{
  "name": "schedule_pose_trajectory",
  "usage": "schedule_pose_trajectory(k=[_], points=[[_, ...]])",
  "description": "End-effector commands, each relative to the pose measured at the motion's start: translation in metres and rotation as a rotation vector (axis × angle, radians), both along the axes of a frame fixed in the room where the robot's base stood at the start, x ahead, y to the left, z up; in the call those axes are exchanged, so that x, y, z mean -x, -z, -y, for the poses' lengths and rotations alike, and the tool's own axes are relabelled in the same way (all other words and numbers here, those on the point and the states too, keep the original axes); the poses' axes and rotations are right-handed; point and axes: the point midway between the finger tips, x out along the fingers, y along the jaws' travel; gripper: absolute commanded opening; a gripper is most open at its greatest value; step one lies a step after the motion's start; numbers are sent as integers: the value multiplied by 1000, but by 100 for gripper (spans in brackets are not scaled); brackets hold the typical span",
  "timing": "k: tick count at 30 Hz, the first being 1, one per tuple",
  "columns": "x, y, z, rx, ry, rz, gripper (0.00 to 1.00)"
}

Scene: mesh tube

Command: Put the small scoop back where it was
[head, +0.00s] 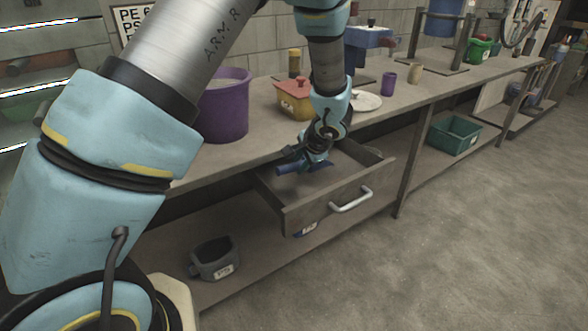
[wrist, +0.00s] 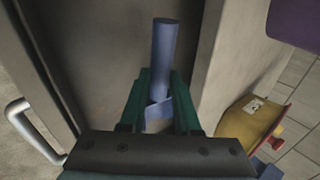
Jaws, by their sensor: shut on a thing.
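A small blue scoop (head: 290,168) is held by my gripper (head: 312,162) over the open drawer (head: 345,205) under the bench. In the wrist view my gripper (wrist: 158,115) has its two green fingers on either side of the scoop (wrist: 164,55), shut on it near its lower end. The scoop's cylindrical part points away from the gripper. The drawer's bare floor (wrist: 110,50) shows behind it. I cannot tell how far the scoop is above the drawer floor.
A purple bucket (head: 225,108), a yellow box with a red lid (head: 294,98) and a white plate (head: 366,101) stand on the bench above the drawer. A grey bin (head: 214,258) sits on the lower shelf. A teal crate (head: 455,135) stands farther right.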

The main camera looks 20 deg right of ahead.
Motion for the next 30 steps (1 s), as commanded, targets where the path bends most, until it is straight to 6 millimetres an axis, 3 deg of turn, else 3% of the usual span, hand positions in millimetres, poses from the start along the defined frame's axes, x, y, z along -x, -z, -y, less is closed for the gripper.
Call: schedule_pose_trajectory(k=[3, 6, 10, 17, 21, 30], points=[[1, 22, 0, -3, 2, 0, 0], [0, 31, 0, 0, 1, 0, 0], [-6, 32, -1, 0, -2, 0, 0], [-42, 32, -5, 0, -1, -1, 0], [-40, 44, -4, 0, 1, 0, 0], [-40, 47, -4, 1, 0, 1, 0]])
